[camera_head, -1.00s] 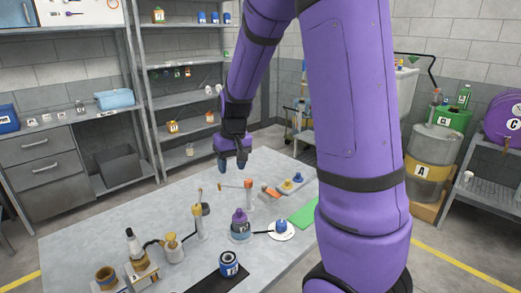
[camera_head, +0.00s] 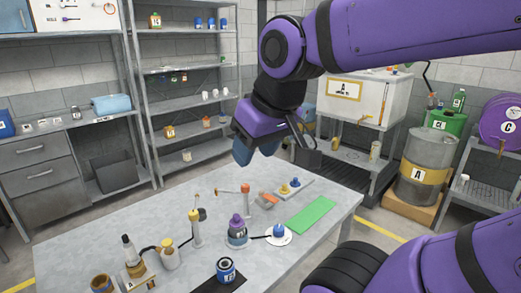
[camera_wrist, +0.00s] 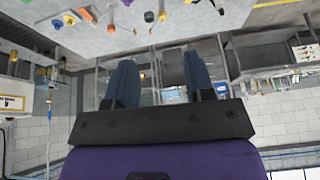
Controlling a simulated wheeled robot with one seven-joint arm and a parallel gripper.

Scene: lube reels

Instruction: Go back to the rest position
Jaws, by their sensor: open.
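My gripper (camera_head: 243,152) is raised above the far edge of the grey table (camera_head: 75,232) in the head view, with nothing in it. In the wrist view my gripper (camera_wrist: 158,72) shows two blue fingers spread apart with empty space between them. The wrist view is upside down, with the table along its top edge. My purple arm reaches in from the right and bends down at the elbow.
On the table are a purple-capped container (camera_head: 237,228), a blue can (camera_head: 226,270), a green mat (camera_head: 312,214) and several small parts. Shelves (camera_head: 187,68) stand behind. A white tank (camera_head: 357,97) and a grey drum (camera_head: 427,165) stand at right.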

